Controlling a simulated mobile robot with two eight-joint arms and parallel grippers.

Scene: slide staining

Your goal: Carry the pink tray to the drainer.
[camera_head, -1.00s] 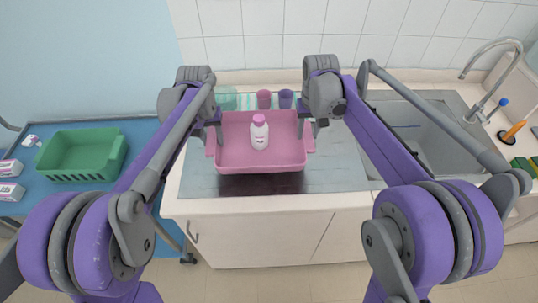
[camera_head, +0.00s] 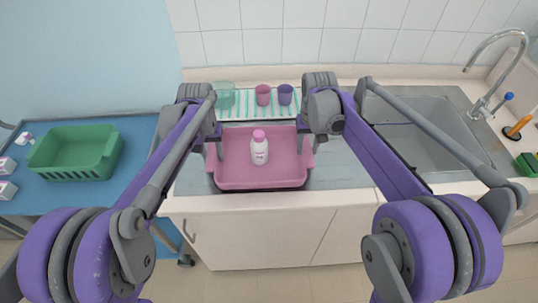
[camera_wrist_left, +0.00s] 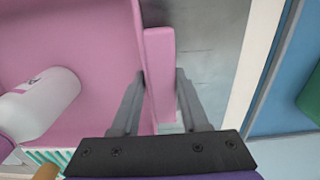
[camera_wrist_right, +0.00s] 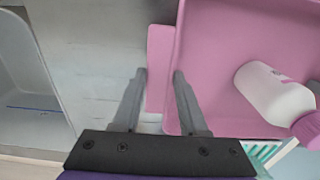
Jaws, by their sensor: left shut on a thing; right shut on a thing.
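The pink tray (camera_head: 235,178) is over the metal worktop in front of me, near its front edge. I cannot tell whether it is raised or resting. A white bottle with a pink cap (camera_head: 259,150) stands in it. My left gripper (camera_head: 211,150) is shut on the tray's left side handle, and my right gripper (camera_head: 307,146) is shut on its right side handle. Both wrist views show the fingers on either side of a pink handle (camera_wrist_left: 160,60) (camera_wrist_right: 158,60). I cannot tell for sure which thing is the drainer.
A striped teal-and-white mat (camera_head: 245,110) with a clear green container (camera_head: 224,95) and two cups (camera_head: 263,95) (camera_head: 285,94) lies behind the tray. A sink (camera_head: 430,145) is to the right. A green basket (camera_head: 75,153) stands on the blue table (camera_head: 40,203) at left.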

